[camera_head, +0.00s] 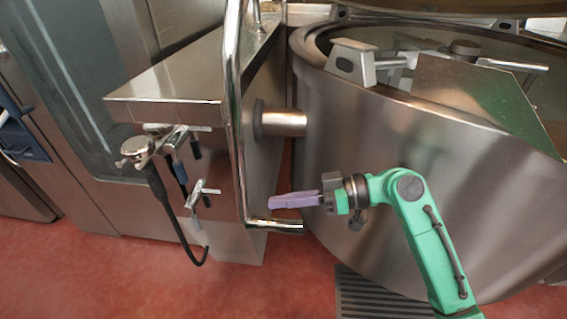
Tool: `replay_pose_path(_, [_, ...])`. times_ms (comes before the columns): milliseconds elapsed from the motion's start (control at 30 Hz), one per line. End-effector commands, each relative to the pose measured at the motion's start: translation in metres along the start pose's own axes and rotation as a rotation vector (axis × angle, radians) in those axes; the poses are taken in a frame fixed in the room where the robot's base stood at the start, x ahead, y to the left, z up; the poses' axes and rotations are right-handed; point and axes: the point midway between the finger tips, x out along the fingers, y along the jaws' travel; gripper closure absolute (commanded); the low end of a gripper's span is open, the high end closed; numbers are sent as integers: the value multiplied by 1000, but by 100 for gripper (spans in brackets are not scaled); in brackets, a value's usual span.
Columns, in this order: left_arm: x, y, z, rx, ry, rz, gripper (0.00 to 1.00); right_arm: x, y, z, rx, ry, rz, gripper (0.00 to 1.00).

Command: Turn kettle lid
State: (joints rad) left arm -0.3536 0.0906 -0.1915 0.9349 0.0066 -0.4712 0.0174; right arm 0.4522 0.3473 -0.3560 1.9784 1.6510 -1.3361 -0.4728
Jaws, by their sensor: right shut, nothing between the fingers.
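The large steel kettle (345,140) stands at the right, its round top open. Inside its rim are a mixing frame (395,62) and a slanted metal plate (480,92). A brownish surface at the top edge may be the underside of the raised lid; the picture cuts most of it off. My right gripper (275,201), with purple fingers, is shut and empty. It points left in front of the kettle's lower wall, near the lower end of a bent steel tube (235,120). I cannot tell if they touch. My left gripper is not in view.
A steel cabinet (170,80) stands left of the kettle, with a spray hose (165,190) and taps on its front. A short pipe (283,122) joins cabinet and kettle. A floor grate (375,297) lies below; red floor (110,275) is clear at lower left.

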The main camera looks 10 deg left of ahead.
Motion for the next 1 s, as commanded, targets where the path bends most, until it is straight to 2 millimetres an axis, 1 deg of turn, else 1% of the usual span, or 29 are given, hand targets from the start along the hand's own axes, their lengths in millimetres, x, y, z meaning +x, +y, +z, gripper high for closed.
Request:
replay_pose_path(67, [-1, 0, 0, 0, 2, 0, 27, -2, -2, -7, -3, 1, 1, 100])
replay_pose_path(167, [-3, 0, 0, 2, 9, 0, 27, -6, -8, -25, -7, 1, 1, 100])
replay_pose_path(300, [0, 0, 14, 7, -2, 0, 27, -16, -21, -63, -10, 0, 1, 100])
replay_pose_path(600, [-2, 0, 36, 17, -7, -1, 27, -37, -49, -148, -7, -1, 2, 100])
replay_pose_path(700, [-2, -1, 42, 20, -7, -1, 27, -42, -56, -169, -5, 0, 0, 100])
replay_pose_path(767, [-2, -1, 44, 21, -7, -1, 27, -44, -58, -177, -3, 0, 0, 100])
replay_pose_path(800, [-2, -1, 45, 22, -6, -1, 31, -45, -60, -180, -2, 0, 0, 100])
replay_pose_path(867, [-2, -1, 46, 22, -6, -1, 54, -46, -61, -183, -2, -1, 0, 100])
replay_pose_path(900, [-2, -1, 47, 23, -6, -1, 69, -46, -61, -184, -2, -1, 0, 100])
replay_pose_path(967, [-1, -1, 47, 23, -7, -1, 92, -46, -61, -184, -1, -1, 0, 100])
replay_pose_path(1000, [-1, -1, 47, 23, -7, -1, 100, -46, -61, -184, -1, -1, 0, 100])
